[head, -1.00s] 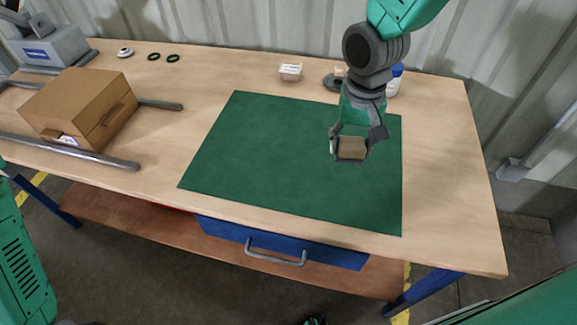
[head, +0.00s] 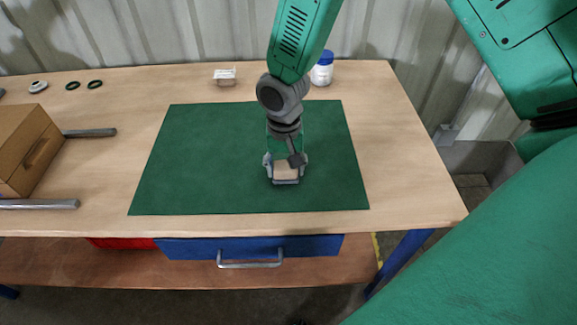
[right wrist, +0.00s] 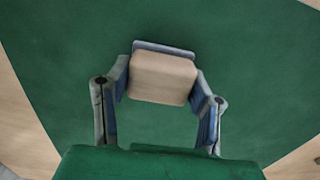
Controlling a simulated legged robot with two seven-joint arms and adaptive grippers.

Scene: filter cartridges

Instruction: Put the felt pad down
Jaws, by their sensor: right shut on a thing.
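The felt pad (head: 286,170) is a small tan block with a grey-blue edge along its far side in the wrist view. My right gripper (head: 286,166) is shut on it, with one finger on each side. In the right wrist view the pad (right wrist: 162,77) sits between the fingertips of my gripper (right wrist: 163,88). The pad is over the right-middle part of the green mat (head: 200,160); I cannot tell whether its underside touches the mat. My left gripper is not in view.
A white-and-tan box (head: 225,77) and a white jar with a blue lid (head: 322,70) stand behind the mat. A cardboard box (head: 28,150) sits left between grey rails. Most of the mat is clear.

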